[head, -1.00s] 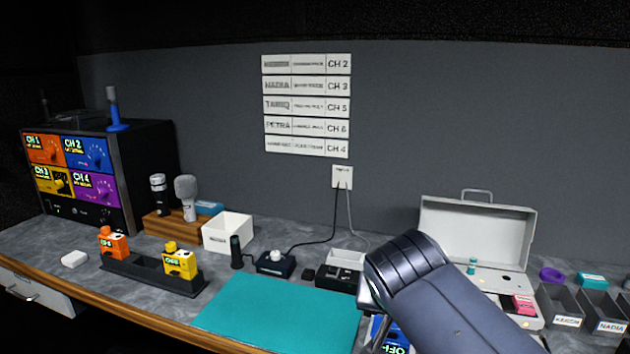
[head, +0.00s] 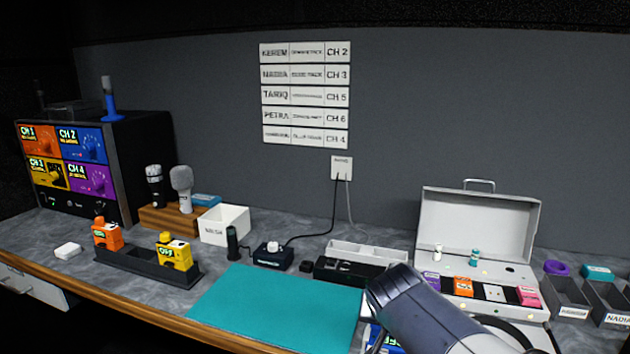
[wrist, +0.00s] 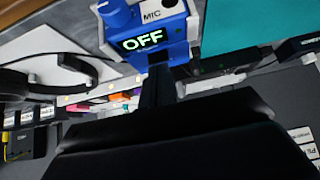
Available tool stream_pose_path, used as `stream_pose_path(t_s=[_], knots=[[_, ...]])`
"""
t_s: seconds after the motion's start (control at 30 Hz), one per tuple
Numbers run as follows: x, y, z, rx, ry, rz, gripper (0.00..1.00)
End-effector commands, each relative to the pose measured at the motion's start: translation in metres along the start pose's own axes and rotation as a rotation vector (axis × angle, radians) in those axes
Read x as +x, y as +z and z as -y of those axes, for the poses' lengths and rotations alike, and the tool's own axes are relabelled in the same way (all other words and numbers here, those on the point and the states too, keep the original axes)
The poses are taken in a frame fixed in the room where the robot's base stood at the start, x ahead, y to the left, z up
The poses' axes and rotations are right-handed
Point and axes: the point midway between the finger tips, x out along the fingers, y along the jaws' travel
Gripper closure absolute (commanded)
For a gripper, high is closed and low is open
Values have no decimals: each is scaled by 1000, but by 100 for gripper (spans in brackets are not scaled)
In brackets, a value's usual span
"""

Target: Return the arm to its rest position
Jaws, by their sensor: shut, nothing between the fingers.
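My arm (head: 425,315) rises from the lower right of the head view, in front of the bench. My gripper (wrist: 160,78) shows in the wrist view as dark fingers, shut and empty. The blue pack (wrist: 160,28), with a lit OFF display and a MIC label, is just beyond the fingertips. I cannot tell whether they touch it. In the head view, the blue pack (head: 388,343) shows partly at the bottom edge, and the arm hides much around it.
The teal mat (head: 275,310) is clear. Right of it stands an open case (head: 475,230) with coloured packs, then labelled bins (head: 570,300). Left are a black holder (head: 130,265) with orange and yellow packs and a white box (head: 224,226). Headphones (wrist: 45,80) lie near the blue pack.

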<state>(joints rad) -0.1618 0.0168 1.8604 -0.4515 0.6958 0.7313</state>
Motion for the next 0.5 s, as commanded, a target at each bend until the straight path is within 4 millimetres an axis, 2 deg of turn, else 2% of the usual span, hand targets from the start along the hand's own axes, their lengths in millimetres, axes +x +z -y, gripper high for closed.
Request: stream_pose_path(t_s=[0.07,0.5], knots=[[-6,-8,0,0,2,12,100],[-8,-19,0,-1,4,115,100]])
